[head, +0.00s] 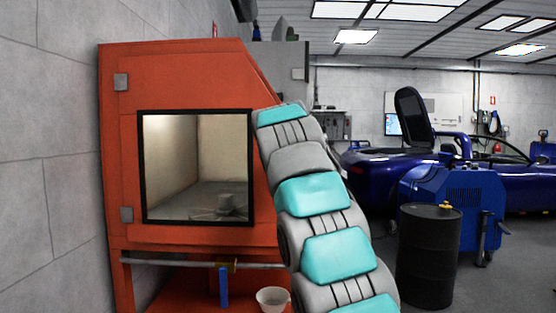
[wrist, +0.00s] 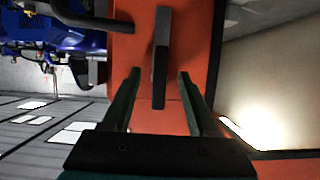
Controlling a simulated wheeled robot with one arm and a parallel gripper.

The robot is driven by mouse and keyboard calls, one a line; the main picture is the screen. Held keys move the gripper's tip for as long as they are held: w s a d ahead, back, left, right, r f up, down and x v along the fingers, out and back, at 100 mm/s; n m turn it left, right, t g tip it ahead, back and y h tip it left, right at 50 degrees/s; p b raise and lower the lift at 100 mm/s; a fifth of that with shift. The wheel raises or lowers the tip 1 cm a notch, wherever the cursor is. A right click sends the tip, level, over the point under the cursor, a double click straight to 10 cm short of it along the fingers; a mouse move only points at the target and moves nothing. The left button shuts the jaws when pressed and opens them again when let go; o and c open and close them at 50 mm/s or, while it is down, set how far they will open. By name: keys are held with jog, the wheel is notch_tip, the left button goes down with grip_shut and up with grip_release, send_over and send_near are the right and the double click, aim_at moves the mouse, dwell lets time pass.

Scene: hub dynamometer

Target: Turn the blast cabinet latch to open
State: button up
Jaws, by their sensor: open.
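The orange blast cabinet (head: 180,75) stands at left in the head view, its door closed with a dark-framed window. My arm covers the door's right side there, so the latch and my gripper are hidden. In the wrist view the dark grey latch (wrist: 161,40) is a long bar on the orange cabinet face (wrist: 132,55). My gripper (wrist: 159,74) is open, one finger on each side of the latch's near end in the picture. Gaps show on both sides, and I cannot tell how deep the latch sits between the fingers.
A grey wall (head: 45,150) is close on the cabinet's left. A rail (head: 190,262) and a white bucket (head: 272,299) are below the door. A black drum (head: 428,262), a blue machine (head: 465,200) and a blue car (head: 375,180) stand at right. A dark bar (wrist: 85,22) crosses the wrist view's upper left.

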jog(key=b+v, duration=0.1)
jog(key=v, duration=0.6)
jog(key=shift+s, duration=0.35)
jog(key=shift+r, duration=0.15)
jog(key=s+d+f+g, duration=0.35)
jog(key=s+f, duration=0.25)
jog(key=f, duration=0.3)
jog(key=s+d+f+g+h, duration=0.1)
jog(key=s+d+f+g, duration=0.1)
jog(key=s+d+f, duration=0.5)
jog(key=s+d+f+g, duration=0.3)
jog(key=s+f, duration=0.2)
jog(key=f, duration=0.5)
jog(key=s+f+g, duration=0.2)
jog(key=s+f, duration=0.5)
jog(key=s, duration=0.4)
jog(key=s+f+g+y, duration=0.1)
jog(key=s+f+g, duration=0.1)
jog(key=s+f, duration=0.5)
jog(key=s+f+g, duration=0.3)
jog(key=s+f, duration=0.4)
jog(key=s, duration=0.7)
jog(key=shift+s+d+f+n+p, duration=0.3)
jog(key=shift+s+f+p, duration=0.05)
jog(key=shift+p, duration=0.1)
